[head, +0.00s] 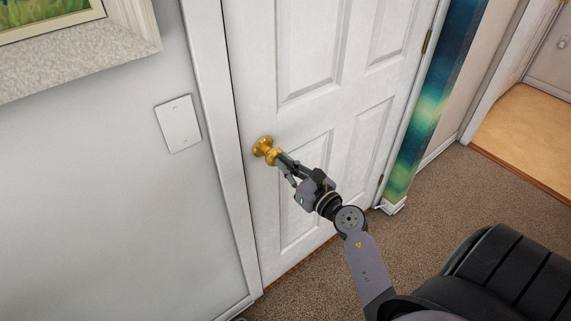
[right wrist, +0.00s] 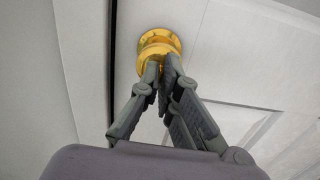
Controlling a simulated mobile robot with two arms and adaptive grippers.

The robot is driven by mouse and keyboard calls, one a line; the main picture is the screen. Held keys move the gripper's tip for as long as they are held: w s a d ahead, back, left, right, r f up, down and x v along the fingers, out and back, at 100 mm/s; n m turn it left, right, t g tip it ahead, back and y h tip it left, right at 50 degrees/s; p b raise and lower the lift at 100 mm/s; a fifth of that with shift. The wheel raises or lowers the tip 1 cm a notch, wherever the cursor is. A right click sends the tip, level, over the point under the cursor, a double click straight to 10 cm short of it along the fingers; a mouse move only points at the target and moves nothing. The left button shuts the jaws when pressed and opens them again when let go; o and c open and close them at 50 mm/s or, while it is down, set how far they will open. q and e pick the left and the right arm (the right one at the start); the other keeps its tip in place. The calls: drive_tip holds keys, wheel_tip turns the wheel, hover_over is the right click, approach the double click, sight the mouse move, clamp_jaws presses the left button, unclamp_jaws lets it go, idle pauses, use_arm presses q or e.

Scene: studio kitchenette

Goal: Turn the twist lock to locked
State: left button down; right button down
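A brass door knob (head: 266,150) sits on the left side of a white panelled door; it also shows in the right wrist view (right wrist: 158,44). My right gripper (head: 281,159) reaches the front of the knob from the lower right. In the right wrist view its two fingers (right wrist: 161,68) come close together at the knob's face, with a narrow gap between them. The twist lock itself is hidden by the fingertips, which appear pinched on it. Its turned position cannot be seen. My left gripper is not in view.
The white door (head: 312,75) is closed in its frame. A white wall plate (head: 178,123) is on the wall to the left. A blue-green panel (head: 432,100) stands to the right of the door. Brown carpet (head: 460,205) is clear on the right.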

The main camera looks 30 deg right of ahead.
drive_tip(key=m+p, duration=0.3)
drive_tip(key=m, duration=0.2)
drive_tip(key=m+p, duration=0.2)
drive_tip(key=m, duration=0.4)
drive_tip(key=m+p, duration=0.3)
drive_tip(key=m, duration=0.3)
drive_tip(key=shift+d+f+p, duration=0.2)
drive_tip(key=shift+d+p, duration=0.05)
drive_tip(key=shift+p, duration=0.1)
drive_tip(key=shift+m, duration=0.3)
drive_tip(key=c, duration=1.8)
unclamp_jaws()
drive_tip(key=s, duration=0.8)
drive_tip(key=s+d, duration=0.1)
drive_tip(key=s, duration=0.3)
